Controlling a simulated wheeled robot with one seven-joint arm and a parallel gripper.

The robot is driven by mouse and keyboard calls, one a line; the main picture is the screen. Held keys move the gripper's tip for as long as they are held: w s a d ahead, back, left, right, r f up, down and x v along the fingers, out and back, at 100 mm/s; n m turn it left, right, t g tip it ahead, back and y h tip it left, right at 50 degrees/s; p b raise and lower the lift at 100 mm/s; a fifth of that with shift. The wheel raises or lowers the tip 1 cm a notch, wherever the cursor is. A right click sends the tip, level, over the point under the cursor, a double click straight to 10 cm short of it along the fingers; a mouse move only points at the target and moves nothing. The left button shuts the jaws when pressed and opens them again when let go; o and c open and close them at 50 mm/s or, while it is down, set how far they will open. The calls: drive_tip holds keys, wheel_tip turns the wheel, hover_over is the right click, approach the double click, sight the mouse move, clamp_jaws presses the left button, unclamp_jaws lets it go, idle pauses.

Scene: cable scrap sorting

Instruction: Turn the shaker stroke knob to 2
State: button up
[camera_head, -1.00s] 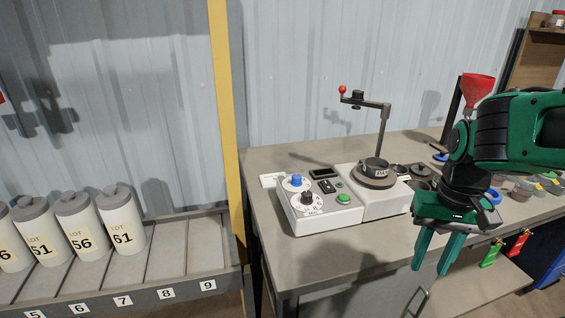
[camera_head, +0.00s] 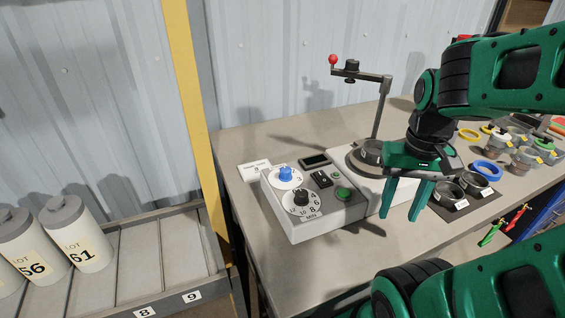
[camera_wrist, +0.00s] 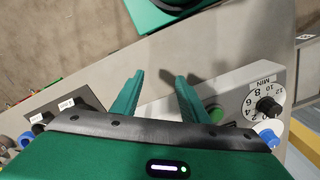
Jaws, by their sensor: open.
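The shaker's control box (camera_head: 318,222) is light grey and stands on the bench. It has a blue knob (camera_head: 285,174) on a white dial and, in front of it, a black knob (camera_head: 301,197) on a numbered dial marked MIN. The blue dial's markings are too small to read surely. My gripper (camera_head: 400,205) is open and empty, fingers down, to the right of the box and apart from both knobs. In the wrist view, the gripper (camera_wrist: 158,82) is left of the black knob (camera_wrist: 268,107) and blue knob (camera_wrist: 268,139), which is partly cut off by my gripper body.
The box also carries a green button (camera_head: 343,193), a black switch and a small display. Behind my gripper rises a post with a red-tipped arm (camera_head: 333,60). Metal cups (camera_head: 447,192) stand to the right. Lot bottles (camera_head: 84,240) stand in a rack at left.

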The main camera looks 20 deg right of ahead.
wheel_tip(320, 180, up, 3)
drive_tip(key=w+n, duration=0.2)
wheel_tip(320, 180, up, 8)
drive_tip(key=n, duration=1.4)
hover_over(286, 168)
drive_tip(key=shift+m, duration=0.3)
wheel_tip(286, 168, down, 10)
drive_tip(key=shift+a+f, duration=0.1)
clamp_jaws()
